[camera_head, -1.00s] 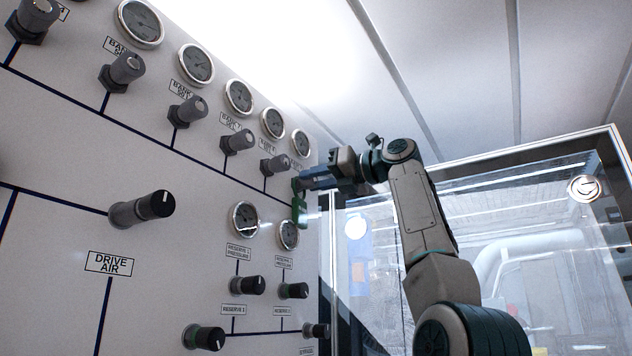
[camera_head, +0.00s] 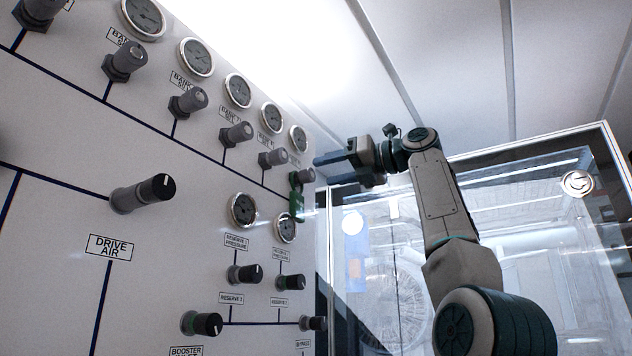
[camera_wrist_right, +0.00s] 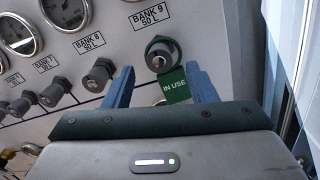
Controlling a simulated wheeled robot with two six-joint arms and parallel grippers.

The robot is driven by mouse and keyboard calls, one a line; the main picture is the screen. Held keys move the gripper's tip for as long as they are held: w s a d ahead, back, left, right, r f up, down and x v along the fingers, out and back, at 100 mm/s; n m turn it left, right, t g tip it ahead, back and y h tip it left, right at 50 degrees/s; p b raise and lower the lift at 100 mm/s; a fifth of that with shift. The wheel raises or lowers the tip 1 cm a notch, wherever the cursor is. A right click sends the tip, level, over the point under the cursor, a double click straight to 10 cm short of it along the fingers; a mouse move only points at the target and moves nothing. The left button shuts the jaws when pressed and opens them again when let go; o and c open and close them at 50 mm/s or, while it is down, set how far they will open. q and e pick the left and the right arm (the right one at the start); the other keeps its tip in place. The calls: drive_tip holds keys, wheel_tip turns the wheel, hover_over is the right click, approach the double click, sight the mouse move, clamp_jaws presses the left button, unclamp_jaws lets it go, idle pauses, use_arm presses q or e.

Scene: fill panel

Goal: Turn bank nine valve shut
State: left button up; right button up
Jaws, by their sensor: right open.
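The bank nine valve (camera_wrist_right: 158,55) is a dark grey knob under the "BANK 9 50 L" label. A green "IN USE" tag (camera_wrist_right: 174,86) with a green ring hangs around it. In the head view the valve (camera_head: 305,176) is the last of the upper row, with the tag (camera_head: 297,204) below. My right gripper (camera_head: 320,171) is open and empty, off the panel just right of the valve. In the right wrist view its two blue fingers (camera_wrist_right: 160,80) stand apart, with the valve between and beyond their tips. My left gripper is out of view.
The bank 8 valve (camera_wrist_right: 98,74) is close on the left of the fingers in the wrist view. Round gauges (camera_head: 271,117) line the panel above the valves. Lower knobs (camera_head: 245,274) stick out below. A glass-fronted frame (camera_head: 470,160) is behind my right arm.

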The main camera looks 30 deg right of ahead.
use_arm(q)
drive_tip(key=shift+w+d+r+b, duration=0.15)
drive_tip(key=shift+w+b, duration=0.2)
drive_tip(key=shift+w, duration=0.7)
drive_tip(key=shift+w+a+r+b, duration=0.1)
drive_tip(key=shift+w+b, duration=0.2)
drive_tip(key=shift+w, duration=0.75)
use_arm(e)
drive_tip(key=shift+v, duration=3)
drive_tip(key=shift+s, duration=0.1)
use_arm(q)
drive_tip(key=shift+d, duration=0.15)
use_arm(e)
drive_tip(key=shift+f, duration=0.1)
